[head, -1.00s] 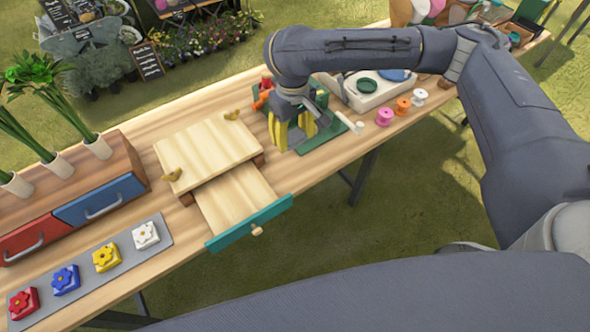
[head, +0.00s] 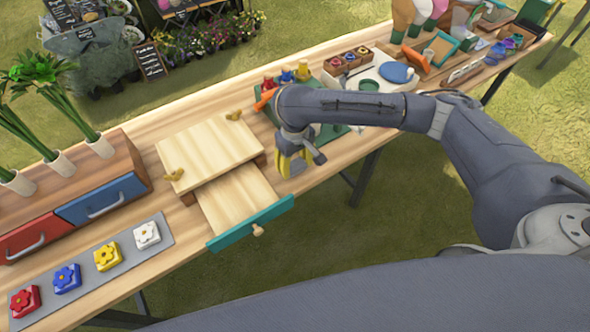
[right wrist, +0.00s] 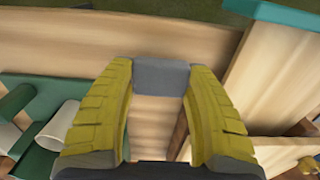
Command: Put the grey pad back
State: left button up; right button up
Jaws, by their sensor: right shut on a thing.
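The grey pad (right wrist: 162,77) is a small grey block between the yellow fingers of my right gripper in the right wrist view (right wrist: 162,95). The gripper is shut on it. In the head view my right gripper (head: 291,165) points down over the table, just right of the open drawer (head: 240,195), near the front edge. The pad cannot be made out there. The drawer has a teal front with a round knob, looks empty, and sits under a wooden top (head: 210,150). My left gripper is not in view.
A grey mat (head: 75,318) holds several flower blocks at the front left. A wooden cabinet (head: 135,160) with red and blue drawers stands behind it. A green board (head: 325,140) lies partly under my arm. Boxes and trays crowd the right end.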

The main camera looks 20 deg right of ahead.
aim_at(295, 171)
jog(key=shift+f, duration=1.55)
jog(key=shift+f, duration=0.15)
jog(key=o, duration=1.1)
jog(key=shift+c, duration=0.2)
notch_tip(295, 171, up, 12)
jog(key=shift+r, duration=0.15)
